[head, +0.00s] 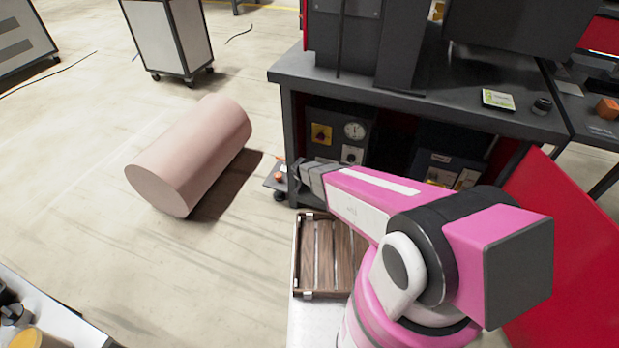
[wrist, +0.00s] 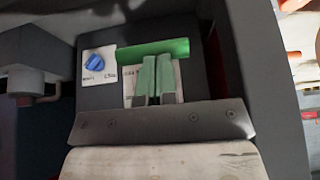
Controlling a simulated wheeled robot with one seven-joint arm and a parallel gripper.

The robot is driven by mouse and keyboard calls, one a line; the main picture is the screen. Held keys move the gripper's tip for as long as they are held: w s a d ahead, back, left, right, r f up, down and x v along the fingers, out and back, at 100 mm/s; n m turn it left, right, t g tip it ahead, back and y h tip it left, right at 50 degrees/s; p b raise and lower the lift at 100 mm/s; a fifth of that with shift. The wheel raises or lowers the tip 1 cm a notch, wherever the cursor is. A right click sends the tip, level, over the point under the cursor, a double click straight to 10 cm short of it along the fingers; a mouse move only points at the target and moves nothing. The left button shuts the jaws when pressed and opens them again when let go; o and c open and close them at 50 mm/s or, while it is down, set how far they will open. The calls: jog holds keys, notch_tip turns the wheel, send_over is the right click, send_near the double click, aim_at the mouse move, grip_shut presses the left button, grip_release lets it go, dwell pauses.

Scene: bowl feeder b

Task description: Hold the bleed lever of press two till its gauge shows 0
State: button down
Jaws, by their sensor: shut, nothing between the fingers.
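My gripper (wrist: 157,60) shows in the wrist view with its two fingers shut and empty. Its fingertips overlap a green horizontal bar (wrist: 125,54), which looks like a lever, on a dark panel. I cannot tell whether they touch it. In the head view my pink arm reaches left to the front of the dark bench, and the fingertips are hard to make out. A round white gauge (head: 354,130) sits on a dark unit (head: 325,113) under the bench. Its needle and the press number are too small to read.
A blue knob (wrist: 95,64) on a white label is left of the green bar. A second dark unit (head: 447,163) stands further right under the bench (head: 420,98). A wooden crate (head: 309,230) is below my arm. A pink cylinder (head: 190,150) lies on open floor.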

notch_tip(320, 180, down, 8)
jog(key=shift+w+r, duration=0.15)
jog(key=shift+r, duration=0.1)
dwell(0.4)
jog(key=shift+f, duration=0.25)
dwell(1.4)
